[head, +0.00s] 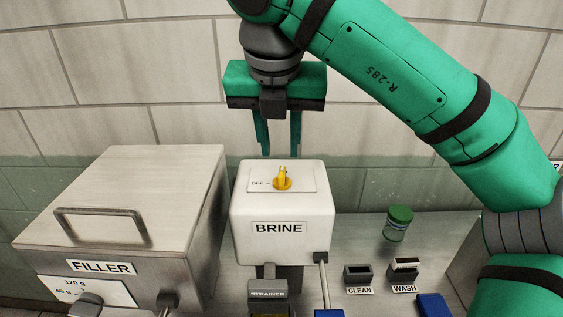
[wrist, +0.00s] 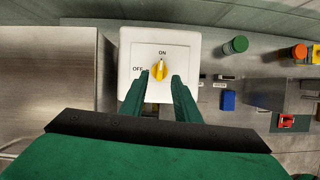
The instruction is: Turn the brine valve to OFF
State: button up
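The brine valve (head: 282,180) is a yellow knob on top of the white box labelled BRINE (head: 279,229). In the wrist view the knob (wrist: 159,71) has its pointer toward the ON label, and the OFF label (wrist: 138,69) is to its left. My gripper (head: 280,150) is open and empty, pointing down near the back of the box top. In the wrist view the fingertips (wrist: 160,77) appear on either side of the knob, with gaps; their height above it is hard to tell.
A steel FILLER box (head: 120,200) with a raised handle stands close on the left. A green-lidded jar (head: 398,224) and small holders labelled CLEAN (head: 358,275) and WASH (head: 404,270) are on the right. A tiled wall is behind.

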aim_at(282, 170)
jog(key=x, duration=0.6)
jog(key=shift+w+d+f, duration=0.1)
jog(key=shift+f, duration=0.4)
grip_shut()
